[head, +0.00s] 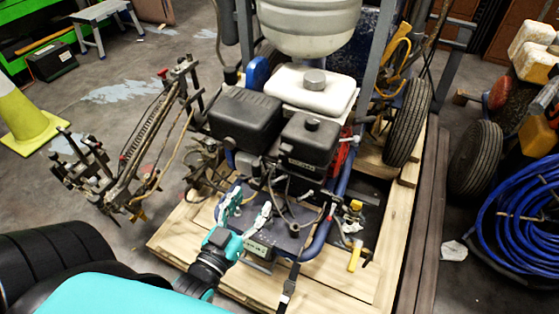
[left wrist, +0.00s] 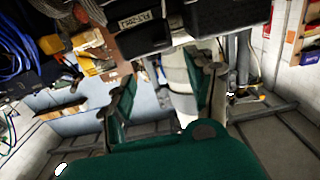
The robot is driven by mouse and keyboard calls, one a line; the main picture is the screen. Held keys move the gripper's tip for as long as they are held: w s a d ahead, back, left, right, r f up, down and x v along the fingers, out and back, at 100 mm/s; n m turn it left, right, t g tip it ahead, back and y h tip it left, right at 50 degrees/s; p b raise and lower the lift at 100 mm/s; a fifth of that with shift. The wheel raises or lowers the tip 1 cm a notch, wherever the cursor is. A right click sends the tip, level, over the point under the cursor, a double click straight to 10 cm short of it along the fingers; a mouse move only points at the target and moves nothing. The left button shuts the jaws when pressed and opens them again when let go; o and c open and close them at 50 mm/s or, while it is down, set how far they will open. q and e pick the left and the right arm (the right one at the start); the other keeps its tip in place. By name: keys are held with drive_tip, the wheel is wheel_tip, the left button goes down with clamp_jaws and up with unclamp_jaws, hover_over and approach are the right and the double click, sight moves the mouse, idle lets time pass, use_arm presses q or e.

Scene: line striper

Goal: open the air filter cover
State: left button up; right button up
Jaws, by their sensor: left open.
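The engine on the line striper carries a black box with a round knob on top (head: 310,142), which looks like the air filter cover. It appears closed and sits upright on the engine. My left gripper (head: 245,210) is open and empty, low in front of the engine and apart from that box. In the left wrist view the open fingers (left wrist: 165,92) have nothing held between them. A dark box with a white label (left wrist: 137,18) shows at the top of that view; I cannot tell whether it is the cover. My right gripper is not in view.
A larger black box (head: 245,117) and a white tank (head: 311,90) adjoin the cover. Frame posts, hoses and cables crowd the engine. The machine stands on a wooden pallet (head: 385,262). A blue hose coil (head: 515,225) lies at right, a traffic cone (head: 27,120) at left.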

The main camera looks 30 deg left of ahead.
sight(284, 151)
use_arm(q)
drive_tip(key=w, duration=0.5)
drive_tip(key=w+b, duration=0.1)
drive_tip(key=w, duration=0.4)
drive_tip(key=w+a, duration=0.1)
drive_tip(key=w, duration=0.5)
drive_tip(key=shift+r+b, duration=0.1)
drive_tip(key=shift+b, duration=0.3)
drive_tip(key=shift+w, duration=0.7)
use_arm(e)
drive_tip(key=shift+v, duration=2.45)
use_arm(q)
drive_tip(key=shift+c, duration=0.4)
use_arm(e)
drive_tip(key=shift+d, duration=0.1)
use_arm(q)
clamp_jaws()
